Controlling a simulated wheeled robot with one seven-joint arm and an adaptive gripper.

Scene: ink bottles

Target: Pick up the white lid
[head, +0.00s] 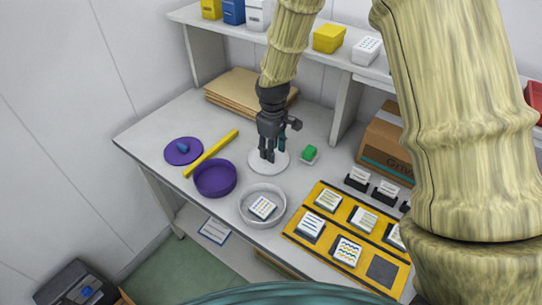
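The white lid (266,167) is a flat round disc lying on the table, near the middle of the head view. My gripper (268,154) points down directly over it, with its dark fingertips at or just above the lid's middle. The fingers hide the centre of the lid, so any knob there cannot be made out. A small teal patch shows just right of the fingers. I cannot tell whether the fingers are open or closed on something, or whether they touch the lid.
A purple bowl (215,179), a purple lid with a blue knob (183,150) and a yellow bar (210,153) lie to the left. A white bowl (246,213) holding a patterned tile stands in front. A green block (310,152) and a yellow tray (322,243) are right.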

